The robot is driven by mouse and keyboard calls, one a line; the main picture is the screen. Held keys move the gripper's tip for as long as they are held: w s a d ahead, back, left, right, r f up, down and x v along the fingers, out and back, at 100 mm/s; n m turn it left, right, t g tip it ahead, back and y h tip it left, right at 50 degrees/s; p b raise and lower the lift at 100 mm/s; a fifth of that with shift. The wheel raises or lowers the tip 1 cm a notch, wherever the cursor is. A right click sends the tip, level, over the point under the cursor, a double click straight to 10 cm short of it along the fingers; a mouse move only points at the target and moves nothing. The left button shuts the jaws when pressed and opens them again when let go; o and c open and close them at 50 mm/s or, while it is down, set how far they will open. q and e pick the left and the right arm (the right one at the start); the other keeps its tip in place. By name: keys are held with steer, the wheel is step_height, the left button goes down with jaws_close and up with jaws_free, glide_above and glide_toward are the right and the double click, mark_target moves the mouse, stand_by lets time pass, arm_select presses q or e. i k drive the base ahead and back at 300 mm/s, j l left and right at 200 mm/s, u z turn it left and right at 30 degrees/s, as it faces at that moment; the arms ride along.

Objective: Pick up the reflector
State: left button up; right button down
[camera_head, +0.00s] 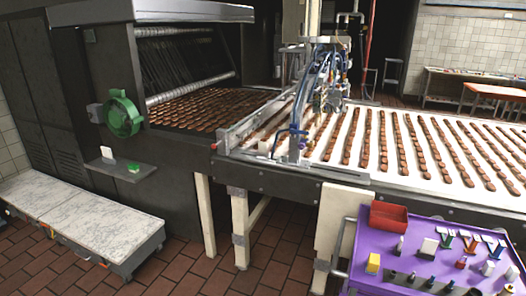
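I cannot tell for certain which thing is the reflector. Small candidates show on a dark shelf (124,177) at the left: a white upright piece (107,153) and a green-and-white block (134,169). A small pale block (263,147) sits by the conveyor's near edge. More small parts lie on a purple cart top (345,269) at the lower right, including a yellow block (373,262) and a white block (429,246). Neither of my grippers is in view.
A conveyor (346,127) with rows of brown biscuits runs right from a dark oven (60,90). A green wheel (122,114) juts from the oven's side. Low white-topped boxes (85,220) line the left. Tiled floor (190,270) lies between.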

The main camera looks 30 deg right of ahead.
mark_target(262, 146)
steer(key=i+l+z, duration=0.2)
steer(key=i+z, duration=0.15)
steer(key=i, duration=0.3)
steer(key=i+z, duration=0.35)
steer(key=i, duration=0.3)
